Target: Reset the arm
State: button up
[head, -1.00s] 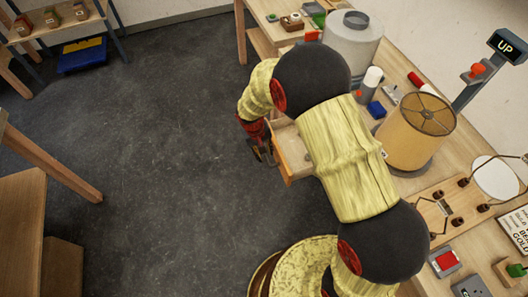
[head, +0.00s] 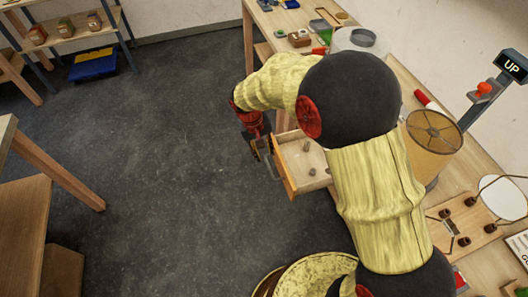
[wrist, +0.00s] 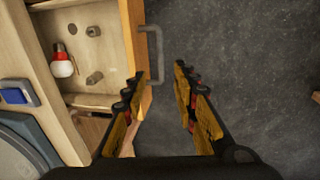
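My gripper (head: 262,148) hangs at the end of my yellow-sleeved arm, beside the front of an open wooden drawer (head: 289,184). In the wrist view my gripper (wrist: 160,75) is open, its two fingers spread with floor visible between them. The drawer's grey bar handle (wrist: 155,52) lies just beyond the fingertips, nearer the left finger. I cannot tell whether they touch. Inside the drawer are a red and white bulb-like piece (wrist: 62,60) and small grey pegs (wrist: 94,78).
The workbench (head: 487,262) on the right carries a tan lampshade (head: 430,140), a grey post with an "UP" sign (head: 513,66) and a wiring board (head: 462,225). A shelf (head: 70,35) with a blue bin (head: 93,65) stands far left. The dark floor (head: 175,170) is open.

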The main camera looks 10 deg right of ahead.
dwell(0.4)
jog(key=s+d+r+t, duration=0.1)
jog(key=s+d+r, duration=0.3)
jog(key=s+r, duration=0.4)
jog(key=s+d+r+m+t+y, duration=0.1)
jog(key=s+d+r, duration=0.3)
jog(key=s+r, duration=0.4)
jog(key=s+d+r+m+t+y, duration=0.1)
jog(key=s+d+r+t, duration=0.2)
jog(key=s+r, duration=0.5)
jog(key=shift+d+r, duration=0.6)
jog(key=shift+r, duration=0.15)
